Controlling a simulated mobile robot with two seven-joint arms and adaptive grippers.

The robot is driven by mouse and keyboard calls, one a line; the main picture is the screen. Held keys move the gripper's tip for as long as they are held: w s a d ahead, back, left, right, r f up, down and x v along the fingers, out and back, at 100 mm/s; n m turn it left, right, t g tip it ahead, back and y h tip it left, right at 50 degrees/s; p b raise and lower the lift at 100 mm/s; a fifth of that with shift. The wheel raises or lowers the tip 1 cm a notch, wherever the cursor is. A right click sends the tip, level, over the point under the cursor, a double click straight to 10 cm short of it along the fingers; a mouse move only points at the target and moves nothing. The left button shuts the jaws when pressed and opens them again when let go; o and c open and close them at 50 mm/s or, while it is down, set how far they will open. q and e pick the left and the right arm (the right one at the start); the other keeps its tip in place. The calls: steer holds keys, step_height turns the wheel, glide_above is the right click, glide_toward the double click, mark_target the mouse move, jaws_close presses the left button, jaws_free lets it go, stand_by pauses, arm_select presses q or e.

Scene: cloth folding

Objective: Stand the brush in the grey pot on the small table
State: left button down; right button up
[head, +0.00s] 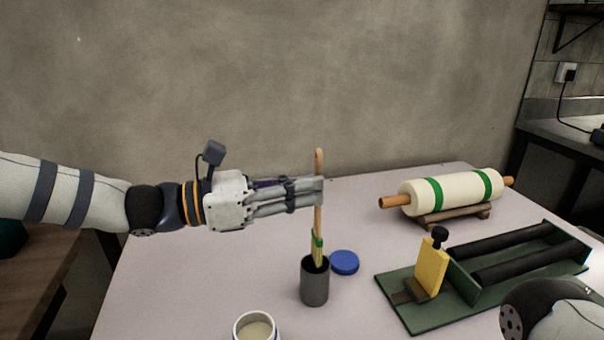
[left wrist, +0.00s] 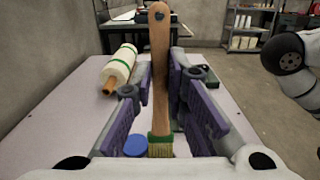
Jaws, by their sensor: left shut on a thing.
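The brush (head: 318,225) is upright, with a wooden handle, a green band and pale bristles pointing down. My left gripper (head: 318,191) is shut on its handle. In the left wrist view the brush (left wrist: 160,80) stands between the purple finger pads of my left gripper (left wrist: 165,90). The grey pot (head: 314,284) stands on the small table (head: 180,285), directly below the brush. The bristle end is at the pot's mouth, and its lower tip appears to be just inside the rim. The pot is hidden in the left wrist view. My right gripper is not in view.
A blue lid (head: 344,262) lies right of the pot, and an open white jar (head: 256,329) stands in front. A cream roller (head: 452,193) on a wooden stand and a green frame (head: 420,320) with dark rollers fill the right. The table's left part is clear.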

arm_select(q)
steer(key=shift+f+b, duration=0.9)
steer(key=shift+f, duration=1.85)
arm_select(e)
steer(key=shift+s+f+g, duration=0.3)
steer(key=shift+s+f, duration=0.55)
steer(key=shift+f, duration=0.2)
arm_select(q)
steer(key=c, duration=1.5)
jaws_free()
glide_toward(315, 216)
steer(key=v, duration=0.4)
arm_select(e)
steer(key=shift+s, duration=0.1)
